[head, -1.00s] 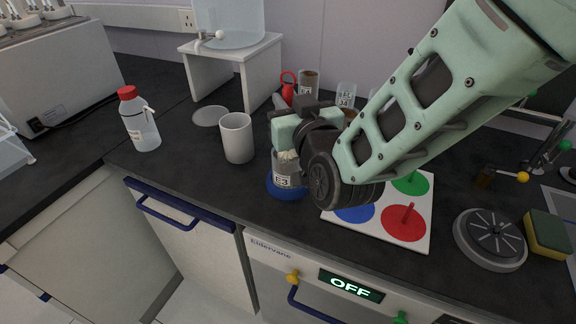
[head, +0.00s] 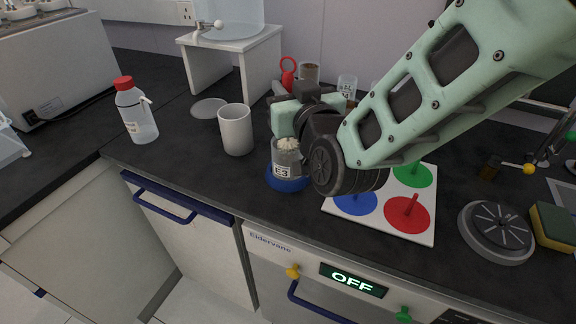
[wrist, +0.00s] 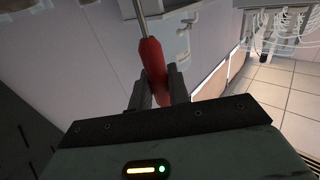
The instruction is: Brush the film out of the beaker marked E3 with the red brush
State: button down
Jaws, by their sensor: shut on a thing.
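The beaker marked E3 (head: 287,165) stands upright on a blue round base (head: 287,184) near the counter's front edge in the head view. My gripper (head: 281,93) is above and behind it, shut on the red brush. In the wrist view, the red handle (wrist: 153,65) is between the fingers (wrist: 156,92), with a metal shaft beyond. In the head view the brush's red loop (head: 288,72) sticks up above my gripper. Pale bristles (head: 288,145) show at the beaker's mouth; their lower end and any film are hard to make out.
A grey mug (head: 236,132) stands just left of the beaker, with a red-capped bottle (head: 137,112) farther left. A board with coloured discs (head: 407,212) lies to the right. Other glass beakers (head: 347,86) stand behind my gripper. My arm covers the right side.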

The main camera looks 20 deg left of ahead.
jog(key=shift+r, duration=0.85)
notch_tip(320, 180, down, 4)
jog(key=b, duration=0.3)
jog(key=shift+r+b, duration=0.1)
jog(key=shift+b, duration=0.2)
jog(key=shift+r+p, duration=0.95)
jog(key=shift+r, duration=0.95)
notch_tip(320, 180, down, 4)
jog(key=b, duration=0.4)
jog(key=shift+r, duration=0.2)
jog(key=shift+r+p, duration=3.5)
jog(key=shift+r, duration=2.3)
